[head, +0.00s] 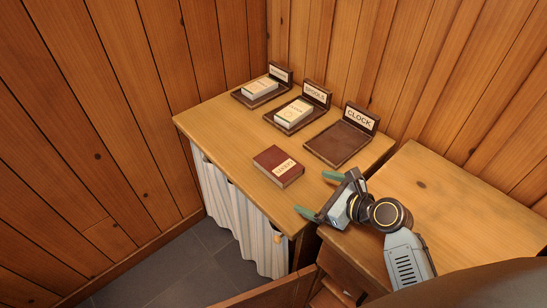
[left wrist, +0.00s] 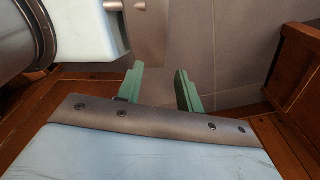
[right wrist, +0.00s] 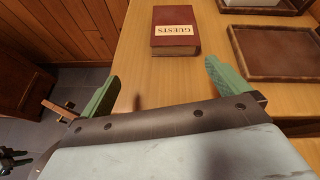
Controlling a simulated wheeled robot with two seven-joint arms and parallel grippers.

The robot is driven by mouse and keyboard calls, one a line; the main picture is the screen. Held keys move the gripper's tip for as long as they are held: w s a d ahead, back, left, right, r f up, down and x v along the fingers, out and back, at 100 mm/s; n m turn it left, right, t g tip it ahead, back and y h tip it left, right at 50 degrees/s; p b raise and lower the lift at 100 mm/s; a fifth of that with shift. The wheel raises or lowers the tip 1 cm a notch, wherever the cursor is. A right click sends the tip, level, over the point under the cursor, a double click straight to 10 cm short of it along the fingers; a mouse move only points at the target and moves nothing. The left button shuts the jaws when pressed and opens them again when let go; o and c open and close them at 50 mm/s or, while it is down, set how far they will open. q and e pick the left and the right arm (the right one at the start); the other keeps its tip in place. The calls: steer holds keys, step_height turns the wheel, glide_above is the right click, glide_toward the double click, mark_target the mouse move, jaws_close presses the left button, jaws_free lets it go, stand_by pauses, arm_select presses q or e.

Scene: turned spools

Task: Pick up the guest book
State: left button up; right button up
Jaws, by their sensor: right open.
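The guest book (head: 278,166) is a dark red book with a pale label, lying flat on the wooden table near its front edge. In the right wrist view the book (right wrist: 176,24) shows its label reading GUESTS and lies ahead of the fingers, apart from them. My right gripper (head: 322,198) is open and empty at the right part of the table, to the right of the book. It also shows in the right wrist view (right wrist: 160,85).
Behind the book stand several brown trays with upright label cards. The CLOCK tray (head: 338,144) is empty; the SPOOLS tray (head: 299,122) and the far-left tray (head: 249,102) each hold a pale box. A wooden cabinet (head: 450,195) stands at right. Wood walls close the back and left.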

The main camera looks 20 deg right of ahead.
mark_target(286, 168)
steer(key=shift+w+d+r+m+t, duration=0.1)
steer(key=shift+w+d+m+t, duration=0.15)
steer(key=shift+w+m, duration=0.3)
steer(key=shift+w+d+r+m+t, duration=0.15)
steer(key=shift+w+d+m, duration=0.2)
steer(key=shift+m, duration=0.3)
steer(key=b+x, duration=0.2)
steer(key=x, duration=0.6)
steer(key=shift+w+f, duration=0.15)
steer(key=shift+w, duration=0.2)
steer(key=x, duration=0.1)
steer(key=b+x, duration=0.1)
steer(key=x, duration=0.1)
steer(key=shift+w+d+b, duration=0.1)
steer(key=shift+w+b, duration=0.2)
steer(key=shift+w, duration=0.1)
steer(key=shift+w+f, duration=0.2)
steer(key=shift+w, duration=0.3)
arm_select(q)
steer(key=s+a+f, duration=0.1)
steer(key=a+f, duration=0.3)
steer(key=shift+s+a+f+y, duration=0.15)
steer(key=shift+a+f+y, duration=0.05)
steer(key=shift+f+y, duration=0.1)
arm_select(e)
steer(key=c, duration=1.1)
